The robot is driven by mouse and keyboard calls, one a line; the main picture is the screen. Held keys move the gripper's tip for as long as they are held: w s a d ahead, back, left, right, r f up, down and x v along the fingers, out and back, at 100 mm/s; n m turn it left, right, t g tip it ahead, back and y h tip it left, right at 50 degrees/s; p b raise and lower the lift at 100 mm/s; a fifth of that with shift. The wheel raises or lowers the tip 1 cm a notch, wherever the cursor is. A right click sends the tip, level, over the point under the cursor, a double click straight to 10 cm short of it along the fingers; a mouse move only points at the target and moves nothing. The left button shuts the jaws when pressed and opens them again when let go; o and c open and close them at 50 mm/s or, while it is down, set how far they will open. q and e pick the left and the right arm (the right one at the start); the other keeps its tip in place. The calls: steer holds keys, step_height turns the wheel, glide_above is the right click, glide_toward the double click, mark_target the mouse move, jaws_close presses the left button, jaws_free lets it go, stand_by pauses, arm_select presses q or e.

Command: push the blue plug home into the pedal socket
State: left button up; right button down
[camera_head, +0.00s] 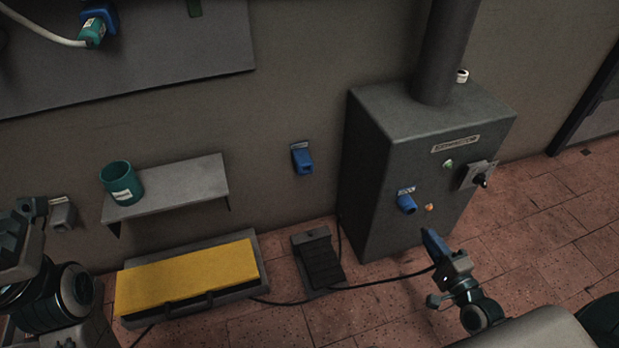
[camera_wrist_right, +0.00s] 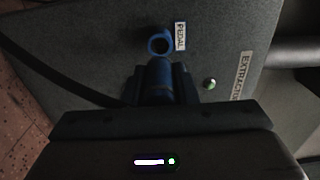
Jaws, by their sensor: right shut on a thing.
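The blue plug (camera_head: 434,243) is held in my right gripper (camera_head: 441,257), whose fingers are shut on it. In the right wrist view the blue plug (camera_wrist_right: 160,78) points at the round blue pedal socket (camera_wrist_right: 160,42), with its end close below the ring. I cannot tell there whether they touch. In the head view the pedal socket (camera_head: 407,203) sits on the front of the dark extractor cabinet (camera_head: 375,160), and the plug shows apart from it, lower right. My left arm is at the left edge; its gripper (camera_head: 25,220) shows poorly.
A black foot pedal (camera_head: 322,262) stands on the floor, with a black cable (camera_head: 385,282) running towards my right gripper. A yellow-topped platform (camera_head: 190,277) lies left of it. A shelf (camera_head: 185,190) carries a teal mug (camera_head: 121,183). Another blue socket (camera_head: 302,158) is on the wall.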

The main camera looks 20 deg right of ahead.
mark_target(425, 229)
steer(key=shift+w+a, duration=0.1)
steer(key=shift+w, duration=1.95)
steer(key=shift+w, duration=1.5)
stand_by(0.5)
steer(key=c, duration=1.1)
jaws_free()
steer(key=shift+o, duration=0.2)
